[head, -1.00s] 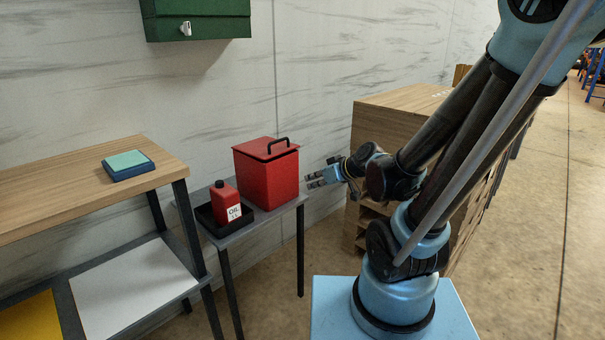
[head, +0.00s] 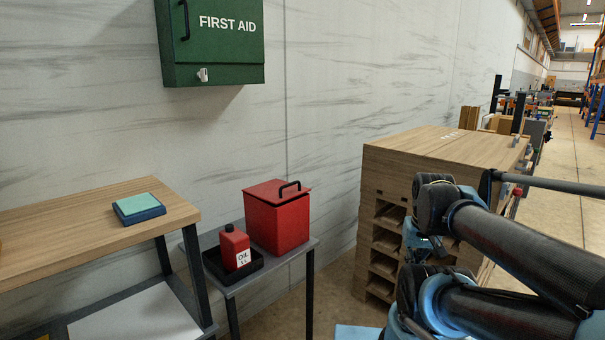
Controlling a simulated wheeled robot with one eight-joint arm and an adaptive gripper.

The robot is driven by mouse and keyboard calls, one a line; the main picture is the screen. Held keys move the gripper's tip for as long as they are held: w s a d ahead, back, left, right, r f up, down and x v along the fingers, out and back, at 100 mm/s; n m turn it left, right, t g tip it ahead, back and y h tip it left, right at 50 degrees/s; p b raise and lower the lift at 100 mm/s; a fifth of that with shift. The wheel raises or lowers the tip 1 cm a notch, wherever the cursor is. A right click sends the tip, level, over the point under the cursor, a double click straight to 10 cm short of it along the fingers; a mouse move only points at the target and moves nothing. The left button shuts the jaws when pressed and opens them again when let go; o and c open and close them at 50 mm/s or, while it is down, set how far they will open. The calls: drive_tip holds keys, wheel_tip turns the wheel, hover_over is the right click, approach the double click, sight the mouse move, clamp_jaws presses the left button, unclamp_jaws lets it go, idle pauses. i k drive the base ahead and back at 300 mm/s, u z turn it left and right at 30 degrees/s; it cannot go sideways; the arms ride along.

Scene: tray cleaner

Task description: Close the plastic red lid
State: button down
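The red plastic lid (head: 265,191) with a black bar handle (head: 290,186) lies across the top of the red bin (head: 278,223). It looks roughly flat, and no clear opening shows beneath it. The bin stands on a small grey side table (head: 290,264) against the wall. My gripper (head: 414,238) is to the right of the bin, well apart from it, in front of the wooden stack. It is small and partly hidden by my arm, so its fingers cannot be made out. Nothing held is visible.
A red oil bottle (head: 235,248) stands in a black tray (head: 212,264) beside the bin. A wooden table (head: 70,222) with a blue-green pad (head: 138,207) is at left. A green first aid cabinet (head: 212,45) hangs above. A wooden pallet stack (head: 400,160) stands at right.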

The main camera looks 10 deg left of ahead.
sight(276, 191)
drive_tip(key=z, duration=0.45)
drive_tip(key=k, duration=1.55)
drive_tip(key=u, duration=0.55)
drive_tip(key=i, duration=1)
drive_tip(key=z, duration=0.05)
